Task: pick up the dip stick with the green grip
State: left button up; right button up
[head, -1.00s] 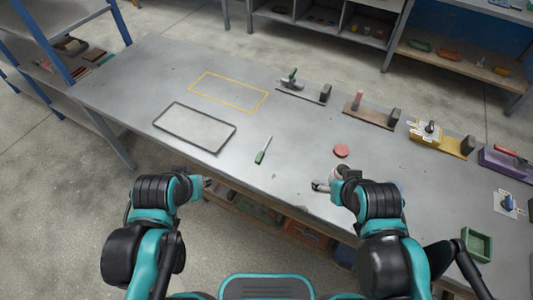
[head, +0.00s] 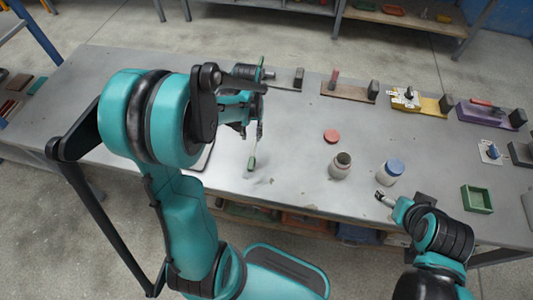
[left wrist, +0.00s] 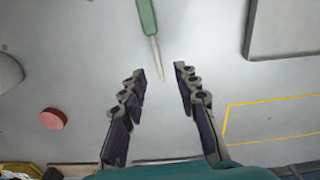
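The dip stick with the green grip (head: 251,164) lies on the grey table, its thin pale shaft pointing away from me. In the left wrist view its green grip (left wrist: 147,17) is at the top and its shaft tip points down toward the gap between the fingers. My left gripper (left wrist: 160,74) is open and empty, with the stick beyond its fingertips, not between them. In the head view my left gripper (head: 258,131) hangs over the table by the shaft.
An open grey jar (head: 340,167) and a blue-lidded jar (head: 390,172) stand right of the stick. A red disc (head: 331,136) lies behind them. A green box (head: 477,199) is far right. Fixtures line the back edge. A dark-rimmed panel (left wrist: 250,42) lies near the stick.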

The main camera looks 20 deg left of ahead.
aim_at(254, 149)
pick_arm(q)
notch_tip(254, 149, down, 3)
jog(key=shift+w+d+r+b, duration=0.1)
jog(key=shift+d+b, duration=0.05)
jog(key=shift+b, duration=0.45)
jog(key=f+b, duration=0.1)
jog(key=f, duration=0.2)
jog(key=f+b, duration=0.1)
jog(key=shift+s+d+f+b, duration=0.2)
jog(key=shift+d+b, duration=0.05)
jog(key=shift+b, duration=0.05)
jog(key=shift+f, duration=0.4)
jog(key=shift+r, duration=0.1)
jog(key=shift+c, duration=0.9)
grip_shut()
